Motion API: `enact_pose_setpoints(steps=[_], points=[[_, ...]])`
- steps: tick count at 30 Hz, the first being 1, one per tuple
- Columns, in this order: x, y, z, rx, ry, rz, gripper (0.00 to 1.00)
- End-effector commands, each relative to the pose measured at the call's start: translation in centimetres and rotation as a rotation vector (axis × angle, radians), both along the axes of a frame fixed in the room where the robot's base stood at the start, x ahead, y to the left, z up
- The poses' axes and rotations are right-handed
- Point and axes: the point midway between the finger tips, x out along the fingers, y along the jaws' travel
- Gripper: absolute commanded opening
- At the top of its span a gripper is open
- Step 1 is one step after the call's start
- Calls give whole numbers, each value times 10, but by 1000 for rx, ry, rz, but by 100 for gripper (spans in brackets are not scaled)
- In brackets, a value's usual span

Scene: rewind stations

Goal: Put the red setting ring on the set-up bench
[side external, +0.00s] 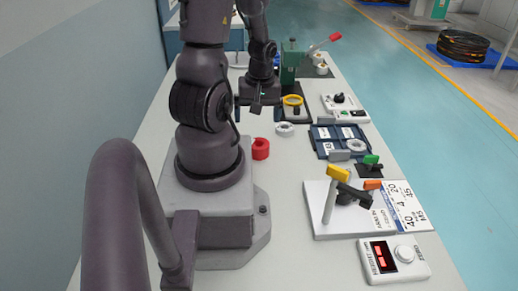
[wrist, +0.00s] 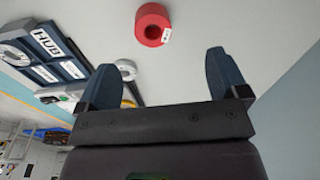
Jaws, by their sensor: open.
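The red setting ring (side external: 261,148) lies on the pale table to the right of my arm's base. In the wrist view the red ring (wrist: 150,22) is at the top centre, ahead of the fingers and apart from them, with a white tag on its side. My gripper (side external: 257,112) is above the table, further back than the red ring. Its dark blue fingers (wrist: 162,68) are wide apart with nothing between them. I cannot tell for sure which fixture is the set-up bench; a white board (side external: 322,221) with posts, coloured clamps and number labels stands at the front right.
A pale grey ring (side external: 284,129) lies just behind the red one. A blue tray (side external: 323,144) with labelled slots holds another pale ring (side external: 356,146). A yellow ring (side external: 292,100) sits on a dark fixture behind. A white box with a red display (side external: 380,258) stands in front.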

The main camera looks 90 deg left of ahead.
Motion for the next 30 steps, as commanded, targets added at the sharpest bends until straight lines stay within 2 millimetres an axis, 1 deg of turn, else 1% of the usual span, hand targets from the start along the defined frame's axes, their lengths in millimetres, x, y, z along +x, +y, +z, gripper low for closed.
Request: enact_pose_setpoints(steps=[3, 7, 11, 18, 21, 30], points=[[7, 7, 2, 51, -42, 80, 92], [8, 9, -3, 60, -51, 120, 92], [7, 10, -20, 55, -49, 122, 92], [7, 15, -55, 56, -49, 118, 92], [7, 16, -66, 56, -51, 121, 92], [6, 19, -81, 58, -50, 119, 92]])
